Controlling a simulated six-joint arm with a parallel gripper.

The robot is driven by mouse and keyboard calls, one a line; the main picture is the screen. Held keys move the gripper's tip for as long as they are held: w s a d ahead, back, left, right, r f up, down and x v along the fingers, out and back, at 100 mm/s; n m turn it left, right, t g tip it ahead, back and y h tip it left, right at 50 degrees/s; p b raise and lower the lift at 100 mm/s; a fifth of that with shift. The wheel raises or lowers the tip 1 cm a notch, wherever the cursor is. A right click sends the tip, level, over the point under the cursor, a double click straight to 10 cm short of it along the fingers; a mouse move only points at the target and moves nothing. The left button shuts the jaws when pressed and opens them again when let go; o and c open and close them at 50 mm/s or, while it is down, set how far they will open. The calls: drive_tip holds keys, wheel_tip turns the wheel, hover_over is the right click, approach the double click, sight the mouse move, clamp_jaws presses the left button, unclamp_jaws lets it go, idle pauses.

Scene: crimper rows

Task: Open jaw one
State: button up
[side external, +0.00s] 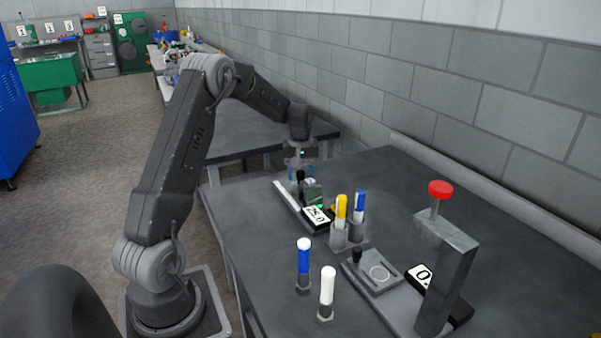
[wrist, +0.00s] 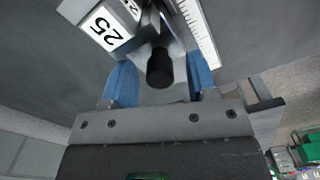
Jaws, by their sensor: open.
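My gripper (side external: 300,172) points down over the small grey device at the far end of the table. In the wrist view its two blue fingers (wrist: 161,66) are apart, on either side of a round black knob (wrist: 160,70). I see gaps beside the knob, with no clear contact. The knob also shows just under the gripper in the side view (side external: 300,176). The device has a grey body (side external: 313,192), a white display reading 25 (wrist: 107,28), and a white ruled scale (wrist: 197,30) beside it. The inner parts of the device are partly hidden.
Another blue one (side external: 304,257) and a white one (side external: 327,287) stand in front. A grey press (side external: 444,270) with a red knob (side external: 440,189) stands at right. The wall runs behind.

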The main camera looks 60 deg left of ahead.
drive_tip(key=shift+c, duration=0.3)
clamp_jaws()
drive_tip(key=a, duration=0.2)
drive_tip(key=shift+a, duration=0.3)
drive_tip(key=shift+o, duration=0.3)
unclamp_jaws()
